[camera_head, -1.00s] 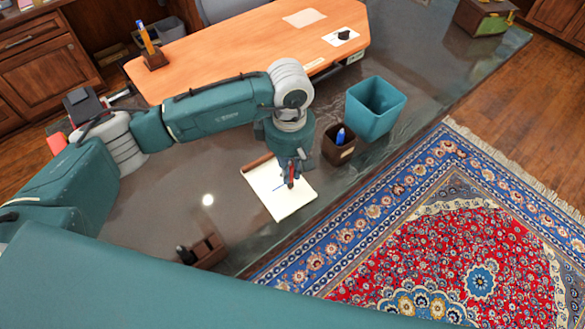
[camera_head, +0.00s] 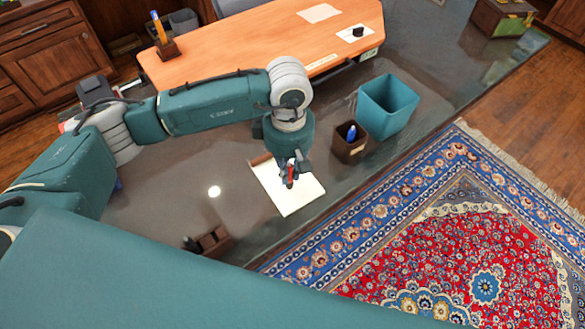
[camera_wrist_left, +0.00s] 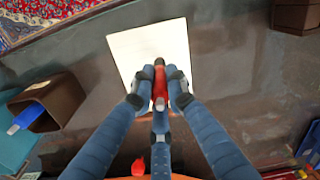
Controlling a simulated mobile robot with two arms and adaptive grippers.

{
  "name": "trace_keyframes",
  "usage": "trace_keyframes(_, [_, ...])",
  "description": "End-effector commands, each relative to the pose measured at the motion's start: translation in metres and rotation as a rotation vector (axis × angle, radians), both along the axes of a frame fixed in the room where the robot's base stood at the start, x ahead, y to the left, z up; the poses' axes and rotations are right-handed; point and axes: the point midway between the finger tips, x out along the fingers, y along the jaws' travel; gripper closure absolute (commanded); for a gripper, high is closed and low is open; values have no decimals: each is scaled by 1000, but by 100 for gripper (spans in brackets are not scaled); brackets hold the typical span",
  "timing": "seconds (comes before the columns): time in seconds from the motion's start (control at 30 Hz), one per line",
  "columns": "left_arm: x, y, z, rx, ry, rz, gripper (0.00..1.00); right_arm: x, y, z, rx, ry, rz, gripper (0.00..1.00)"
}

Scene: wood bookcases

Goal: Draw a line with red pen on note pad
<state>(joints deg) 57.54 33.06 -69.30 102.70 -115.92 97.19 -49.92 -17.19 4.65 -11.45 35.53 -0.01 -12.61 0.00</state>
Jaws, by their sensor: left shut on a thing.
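A white note pad (camera_head: 293,203) lies on the dark glossy desk surface; it also shows in the wrist view (camera_wrist_left: 128,50). My left gripper (camera_head: 289,177) points down over the pad's upper part. In the wrist view its blue fingers (camera_wrist_left: 160,84) are closed around a red pen (camera_wrist_left: 160,93). The pen's dark end lies over the pad in that view. The red pen also shows between the fingers in the head view (camera_head: 291,174). I cannot tell whether its tip touches the paper. No line is clearly visible on the pad. My right gripper is not in view.
A brown cup (camera_head: 346,154) with a blue pen (camera_head: 351,134) and a teal bin (camera_head: 388,108) stand right of the pad. A brown holder (camera_head: 214,243) sits at front left. An orange desktop (camera_head: 250,45) lies behind. The desk edge and patterned rug (camera_head: 430,250) are at right.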

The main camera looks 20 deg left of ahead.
Motion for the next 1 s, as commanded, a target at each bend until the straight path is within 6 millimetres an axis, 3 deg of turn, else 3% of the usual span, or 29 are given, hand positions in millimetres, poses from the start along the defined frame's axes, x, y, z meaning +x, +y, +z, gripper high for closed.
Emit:
trace_keyframes(0.83, [-11,10,-1,0,0,-1,100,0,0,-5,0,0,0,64])
trace_keyframes(1.0, [-10,10,6,0,-1,-1,100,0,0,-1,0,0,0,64])
